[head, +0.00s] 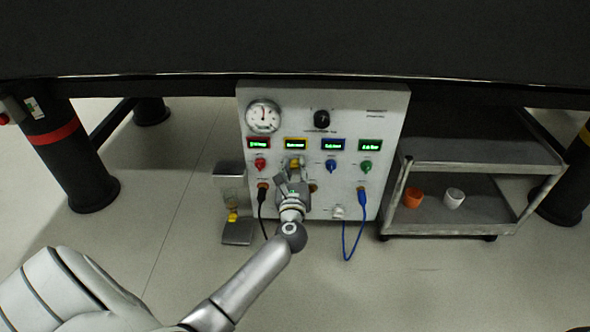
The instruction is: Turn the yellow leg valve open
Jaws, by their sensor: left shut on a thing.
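The grey control panel (375,105) stands under the dark bench and carries a row of valve knobs below lit displays. The yellow leg valve (295,163) is in the second column, under the yellow-framed display (295,144). My left gripper (293,172) reaches it from below and is shut on it. The fingers cover much of the knob, so its exact angle is hard to tell. My right gripper is not in view.
Red (260,163), blue (331,165) and green (366,166) knobs sit close by in the row. Black (261,210) and blue (352,240) cables hang below. A grey cart (455,226) with orange (412,197) and white (453,198) cups stands right.

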